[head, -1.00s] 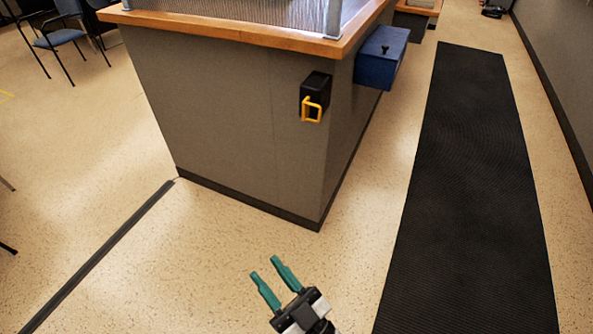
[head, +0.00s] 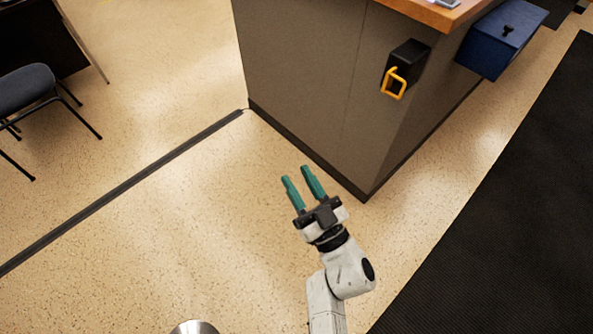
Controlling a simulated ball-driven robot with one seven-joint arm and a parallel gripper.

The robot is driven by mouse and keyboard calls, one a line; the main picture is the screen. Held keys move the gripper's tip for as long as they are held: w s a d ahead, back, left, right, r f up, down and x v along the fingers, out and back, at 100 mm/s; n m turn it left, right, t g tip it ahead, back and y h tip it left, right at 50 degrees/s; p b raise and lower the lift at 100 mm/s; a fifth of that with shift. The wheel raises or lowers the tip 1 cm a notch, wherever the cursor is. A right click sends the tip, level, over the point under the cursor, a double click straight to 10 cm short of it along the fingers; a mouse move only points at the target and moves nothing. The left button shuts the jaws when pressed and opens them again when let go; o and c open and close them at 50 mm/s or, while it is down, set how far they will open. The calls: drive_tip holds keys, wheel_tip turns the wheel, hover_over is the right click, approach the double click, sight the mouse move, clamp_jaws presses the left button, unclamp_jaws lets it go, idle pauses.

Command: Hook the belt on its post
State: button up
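A black belt housing (head: 409,63) is fixed to the grey side of the counter, near its right corner. A yellow loop-shaped belt end (head: 394,84) sticks out of its front. No stretched belt is visible. My gripper (head: 296,173) is open and empty, its two teal fingers apart. It is over the floor in front of the counter, below and left of the yellow loop in the picture and apart from it. A silver rounded top (head: 195,327) is cut off by the bottom edge; I cannot tell whether it is the post.
The counter (head: 300,75) has a wooden top, and a blue box (head: 500,38) hangs on its right side. A dark floor strip (head: 130,184) runs left from the counter's base. A black mat (head: 500,220) lies at right. A chair (head: 30,95) stands at far left.

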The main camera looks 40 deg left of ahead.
drive_tip(key=shift+x, duration=0.9)
clamp_jaws()
idle(0.7)
drive_tip(key=c, duration=0.6)
unclamp_jaws()
drive_tip(key=o, duration=0.6)
